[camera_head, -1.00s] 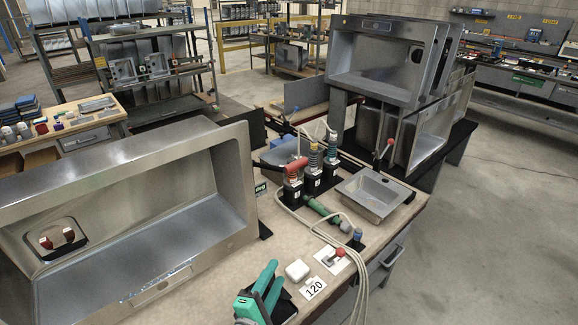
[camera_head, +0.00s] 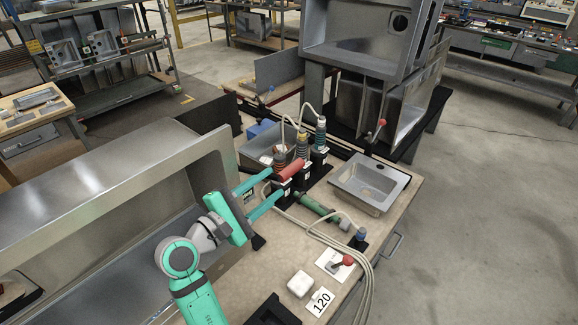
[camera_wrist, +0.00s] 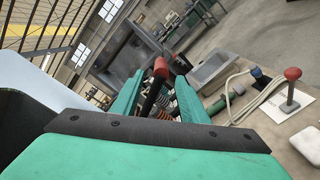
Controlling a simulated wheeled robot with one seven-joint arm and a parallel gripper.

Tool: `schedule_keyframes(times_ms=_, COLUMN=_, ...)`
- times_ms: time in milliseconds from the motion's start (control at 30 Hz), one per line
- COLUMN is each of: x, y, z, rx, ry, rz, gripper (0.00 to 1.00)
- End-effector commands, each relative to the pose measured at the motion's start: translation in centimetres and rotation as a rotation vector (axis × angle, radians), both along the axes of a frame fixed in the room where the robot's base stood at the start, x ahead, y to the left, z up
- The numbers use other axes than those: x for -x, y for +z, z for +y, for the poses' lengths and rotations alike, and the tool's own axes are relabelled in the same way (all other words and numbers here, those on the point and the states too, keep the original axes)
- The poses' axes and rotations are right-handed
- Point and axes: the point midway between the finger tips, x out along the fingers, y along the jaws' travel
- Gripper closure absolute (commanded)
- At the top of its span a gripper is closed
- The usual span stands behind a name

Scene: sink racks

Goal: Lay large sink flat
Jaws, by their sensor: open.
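The large steel sink (camera_head: 95,190) stands on edge at the left of the workbench, its open basin facing the bench front. Its lower left part is cut off by the picture edge. My green gripper (camera_head: 277,178) is open in front of the sink's right end, with its fingers pointing right toward upright tools. In the wrist view the two fingers (camera_wrist: 158,95) are spread, and a red-tipped black handle (camera_wrist: 160,68) shows between them. I cannot tell whether they touch it. My arm covers part of the sink's right end in the head view.
A small steel sink (camera_head: 370,183) lies on the bench's right side. Upright tools with hoses (camera_head: 320,150), a green cylinder (camera_head: 318,207), a red-knob lever (camera_head: 338,265) and a 120 card (camera_head: 321,301) crowd the bench. Large sinks (camera_head: 360,40) stand on the rack behind.

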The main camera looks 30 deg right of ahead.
Motion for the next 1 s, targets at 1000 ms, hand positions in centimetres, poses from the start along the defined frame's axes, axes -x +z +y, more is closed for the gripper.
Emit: schedule_keyframes(times_ms=1000, x=-2.8, y=0.0, z=-8.5, rx=0.000, ry=-0.002, rz=-0.002, gripper=0.77)
